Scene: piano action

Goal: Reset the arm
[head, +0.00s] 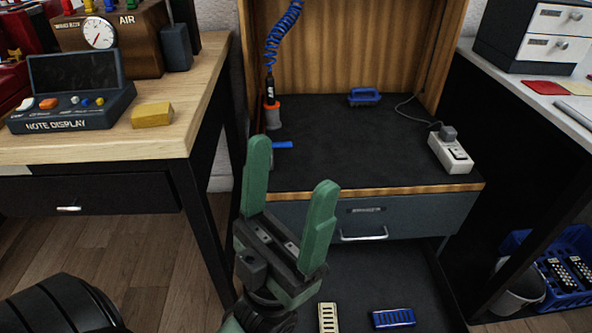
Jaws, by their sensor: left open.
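My left gripper (287,208) shows in the lower middle of the head view, with two green fingers pointing up and spread apart. It is open, with nothing between the fingers. It is in front of the dark-topped workbench (330,150) and overlaps the bench's front edge and drawer in the picture. A black arm part of mine shows at the lower left. My right gripper is not in view.
A wooden table (190,90) at left holds a note display (75,95) and a yellow block (152,114). The bench bears a blue brush (364,96), a power strip (450,152) and an orange-and-black tool (271,112). A blue crate (545,300) stands at lower right.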

